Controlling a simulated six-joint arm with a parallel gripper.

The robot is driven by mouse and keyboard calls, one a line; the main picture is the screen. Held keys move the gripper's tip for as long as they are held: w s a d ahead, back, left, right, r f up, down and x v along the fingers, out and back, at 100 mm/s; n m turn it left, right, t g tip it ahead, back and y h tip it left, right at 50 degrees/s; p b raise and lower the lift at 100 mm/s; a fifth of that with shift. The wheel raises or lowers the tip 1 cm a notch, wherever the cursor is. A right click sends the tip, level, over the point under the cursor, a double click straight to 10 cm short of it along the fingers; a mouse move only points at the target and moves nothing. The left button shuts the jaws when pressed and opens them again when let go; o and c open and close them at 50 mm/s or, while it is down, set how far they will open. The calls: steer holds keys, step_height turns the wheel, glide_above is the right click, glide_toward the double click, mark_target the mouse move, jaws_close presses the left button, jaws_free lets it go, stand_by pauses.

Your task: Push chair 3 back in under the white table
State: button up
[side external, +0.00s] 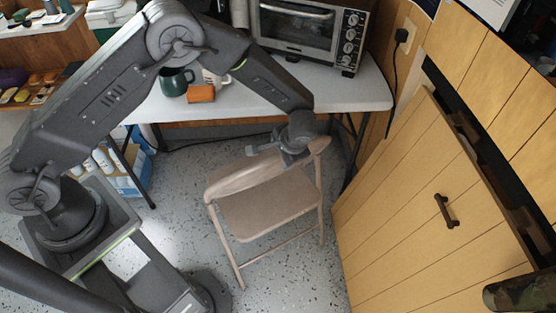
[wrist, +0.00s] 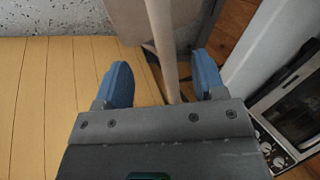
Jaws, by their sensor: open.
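A beige folding chair (side external: 270,208) stands upright on the speckled floor in front of the white table (side external: 352,96); I see no number on it. Its curved backrest (side external: 238,180) is near the table's front edge, and the seat and legs are clear of the tabletop in the side view. My gripper (side external: 286,152) is at the top of the backrest. In the wrist view my gripper (wrist: 160,75) is open, with blue fingertips on either side of the chair's beige top rail (wrist: 163,45). I cannot tell whether a finger touches it.
A toaster oven (side external: 305,30), a dark green mug (side external: 174,82) and an orange-brown block (side external: 201,93) sit on the table. A wood-panelled door (side external: 410,205) with a dark handle stands close on the right. Blue-and-white boxes (side external: 130,170) are under the table's left end.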

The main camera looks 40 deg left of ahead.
mark_target(278, 160)
steer(key=shift+x, duration=3.9)
steer(key=shift+a, duration=0.1)
jaws_close()
